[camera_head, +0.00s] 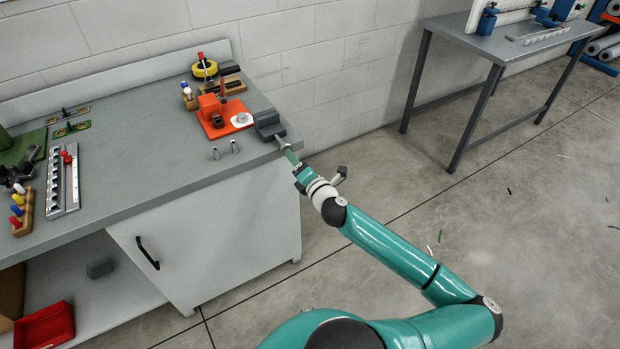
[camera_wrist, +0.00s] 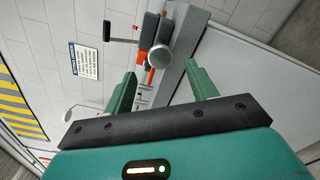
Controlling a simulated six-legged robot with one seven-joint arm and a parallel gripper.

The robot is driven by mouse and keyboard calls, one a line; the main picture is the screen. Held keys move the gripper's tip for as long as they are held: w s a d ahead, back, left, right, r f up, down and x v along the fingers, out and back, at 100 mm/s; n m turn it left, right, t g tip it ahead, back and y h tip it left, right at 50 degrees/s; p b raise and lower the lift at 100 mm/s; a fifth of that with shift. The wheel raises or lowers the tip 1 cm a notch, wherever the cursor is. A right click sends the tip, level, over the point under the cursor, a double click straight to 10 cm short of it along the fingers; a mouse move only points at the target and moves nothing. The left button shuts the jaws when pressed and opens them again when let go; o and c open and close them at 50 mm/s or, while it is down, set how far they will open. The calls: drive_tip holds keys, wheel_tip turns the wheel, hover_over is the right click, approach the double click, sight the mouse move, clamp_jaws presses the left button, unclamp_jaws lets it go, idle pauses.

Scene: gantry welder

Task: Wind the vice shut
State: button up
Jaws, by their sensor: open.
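The dark grey vice (camera_head: 267,122) sits at the right end of the workbench. A light screw end sticks out from it toward my gripper (camera_head: 291,155). In the wrist view the vice (camera_wrist: 149,30) lies ahead, with a round grey hub (camera_wrist: 160,56) facing me. A thin bar with a dark grip (camera_wrist: 107,30) extends to its left. My gripper (camera_wrist: 161,80) is open, its two green fingers apart with nothing held. The hub appears just beyond the fingertips, between them in the picture. Whether the vice jaws are apart is too small to tell.
An orange fixture (camera_head: 210,117) stands beside the vice, with two small metal pins (camera_head: 225,150) in front. The workbench (camera_head: 130,165) has a cabinet below. A second table (camera_head: 480,45) stands at the back right. The floor right of the bench is mostly clear.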

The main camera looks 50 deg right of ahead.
drive_tip(key=v, duration=0.8)
drive_tip(key=shift+s, duration=0.2)
drive_tip(key=shift+a, duration=0.2)
